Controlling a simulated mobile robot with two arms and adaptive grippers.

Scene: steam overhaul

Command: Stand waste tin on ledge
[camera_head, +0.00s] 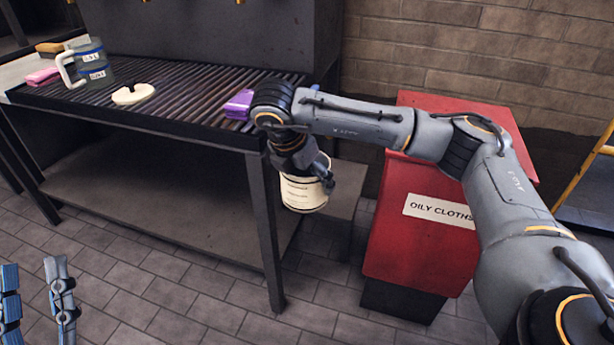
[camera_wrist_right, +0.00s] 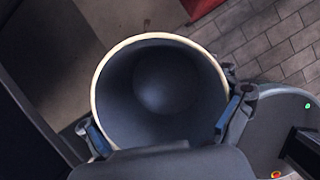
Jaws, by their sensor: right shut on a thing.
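The waste tin (camera_head: 303,193) is cream with a printed label, and hangs upright or nearly so beside the bench's right front leg. My right gripper (camera_head: 308,168) is shut on it from above. In the right wrist view, the tin (camera_wrist_right: 158,85) shows its round open mouth and dark, empty-looking inside, with blue-padded fingers on opposite sides of its rim. A low grey ledge (camera_head: 347,205) shows behind the tin, partly hidden by it and the gripper. My left gripper (camera_head: 36,300) is at the bottom left, its two fingers apart and nothing between them.
A red oily-cloths bin (camera_head: 415,245) stands right of the tin. Tiled floor (camera_head: 180,285) lies clear in front.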

